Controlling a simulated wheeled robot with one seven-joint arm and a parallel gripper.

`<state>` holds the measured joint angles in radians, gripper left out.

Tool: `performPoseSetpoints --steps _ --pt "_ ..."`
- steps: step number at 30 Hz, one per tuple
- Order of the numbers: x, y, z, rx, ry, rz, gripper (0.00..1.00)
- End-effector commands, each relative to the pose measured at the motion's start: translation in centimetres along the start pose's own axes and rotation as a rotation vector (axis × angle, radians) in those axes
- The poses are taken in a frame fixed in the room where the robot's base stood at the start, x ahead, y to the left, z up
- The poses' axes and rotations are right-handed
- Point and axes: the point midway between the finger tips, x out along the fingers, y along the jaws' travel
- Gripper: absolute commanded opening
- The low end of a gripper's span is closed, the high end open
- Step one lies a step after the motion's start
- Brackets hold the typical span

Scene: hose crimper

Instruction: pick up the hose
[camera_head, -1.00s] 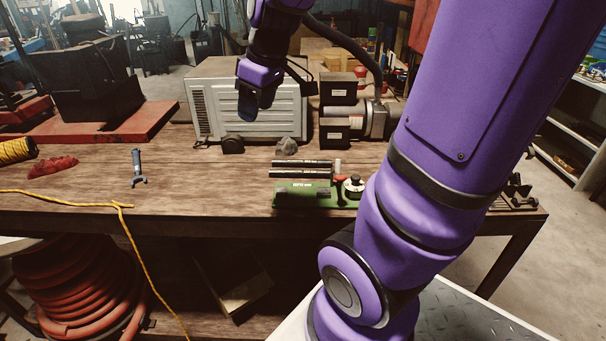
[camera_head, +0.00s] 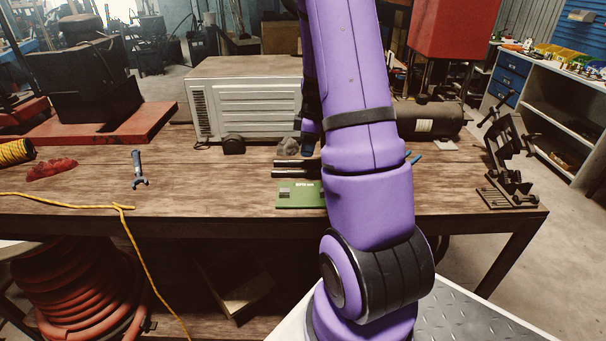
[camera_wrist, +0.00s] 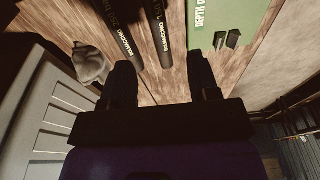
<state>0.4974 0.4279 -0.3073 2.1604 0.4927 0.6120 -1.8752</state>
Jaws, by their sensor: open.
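Two black hose pieces with pale printing lie side by side on the wooden workbench; their left parts show in the head view, one at the back (camera_head: 291,163) and one at the front (camera_head: 290,174). Both show in the wrist view, one at left (camera_wrist: 118,27) and one at right (camera_wrist: 158,32). My gripper (camera_wrist: 162,80) is open, with both fingers apart and nothing seen between them. The hose ends lie just beyond the fingertips in the picture. In the head view my arm hides the gripper and the hoses' right parts.
A green gauge plate (camera_head: 297,196) lies in front of the hoses; it also shows in the wrist view (camera_wrist: 222,18). A grey lump (camera_wrist: 89,62) and a white metal-cased unit (camera_head: 245,98) stand close behind.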

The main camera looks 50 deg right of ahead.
Motion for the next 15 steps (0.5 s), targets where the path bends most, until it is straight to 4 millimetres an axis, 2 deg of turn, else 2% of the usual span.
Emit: performPoseSetpoints --steps 1,6,15 --pt "0.9 -0.1 0.1 0.001 -0.002 -0.005 0.55" --pt "3.2 0.0 0.0 0.0 -0.001 -0.002 0.55" --pt "5.3 0.1 0.1 0.002 -0.001 -0.003 0.55"
